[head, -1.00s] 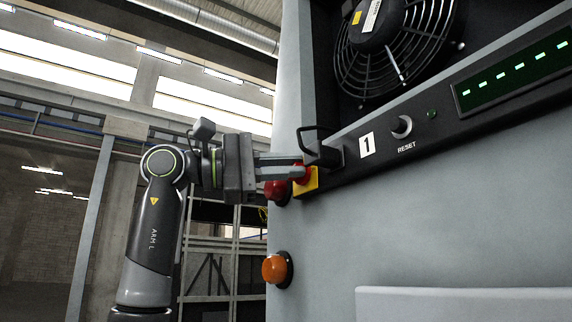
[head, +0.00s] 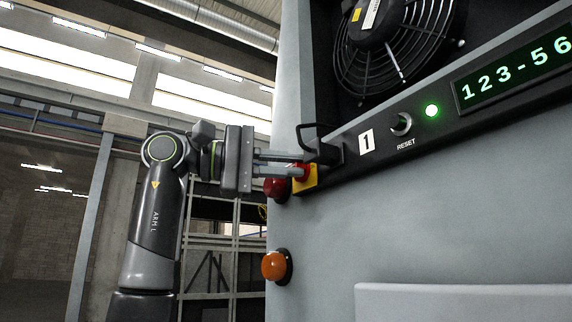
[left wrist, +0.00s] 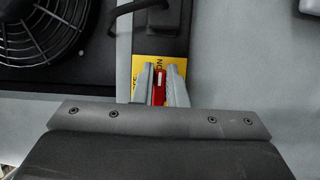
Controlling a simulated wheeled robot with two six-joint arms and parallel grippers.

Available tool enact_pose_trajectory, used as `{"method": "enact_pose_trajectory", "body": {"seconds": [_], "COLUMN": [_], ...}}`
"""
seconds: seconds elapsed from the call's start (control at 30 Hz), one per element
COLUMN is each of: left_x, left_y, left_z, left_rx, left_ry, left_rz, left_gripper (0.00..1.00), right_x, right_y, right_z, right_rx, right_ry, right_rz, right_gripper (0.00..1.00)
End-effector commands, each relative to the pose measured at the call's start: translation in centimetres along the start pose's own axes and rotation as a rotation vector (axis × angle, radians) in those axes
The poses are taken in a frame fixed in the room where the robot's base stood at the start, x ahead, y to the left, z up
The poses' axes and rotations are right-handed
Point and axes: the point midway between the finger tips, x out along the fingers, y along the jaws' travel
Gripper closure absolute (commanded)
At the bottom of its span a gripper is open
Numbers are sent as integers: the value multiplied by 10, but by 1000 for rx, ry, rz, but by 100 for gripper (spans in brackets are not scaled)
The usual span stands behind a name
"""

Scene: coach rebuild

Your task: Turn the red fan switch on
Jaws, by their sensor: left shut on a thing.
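The red fan switch (head: 303,172) sits on a yellow plate (head: 311,180) at the left end of the black panel strip. My left gripper (head: 292,170) reaches it from the left, with its fingers shut on the red switch. In the left wrist view the red switch (left wrist: 159,88) stands between the two grey fingers (left wrist: 159,82). The yellow plate (left wrist: 172,64) shows lettering that looks like "ON". The fingers hide part of the switch. The fan (head: 395,45) is above the strip behind a black guard. My right gripper is not in view.
A black handle (head: 316,142) stands out just above the switch. A red lamp (head: 276,188) and an orange lamp (head: 275,266) are below left.

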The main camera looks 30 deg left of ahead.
Motion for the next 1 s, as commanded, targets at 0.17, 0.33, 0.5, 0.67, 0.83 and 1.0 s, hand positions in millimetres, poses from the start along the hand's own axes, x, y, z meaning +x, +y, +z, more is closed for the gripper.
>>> {"method": "enact_pose_trajectory", "body": {"seconds": [0.17,0.33,0.5,0.67,0.83,1.0], "left_x": [0,0,0,-12,-47,-90], "left_y": [-1,-1,-1,-2,-2,-2], "left_z": [0,0,0,0,-1,0], "left_rx": [0,-1,-1,-1,-1,-2], "left_ry": [0,0,0,1,4,2], "left_rz": [-3,-2,-1,0,3,2], "left_gripper": [75,66,66,66,66,66], "right_x": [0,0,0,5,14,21], "right_y": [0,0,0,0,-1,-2], "right_z": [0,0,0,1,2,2], "right_rx": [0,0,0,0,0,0], "right_ry": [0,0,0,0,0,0], "right_rz": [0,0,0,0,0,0], "right_gripper": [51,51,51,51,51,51]}}
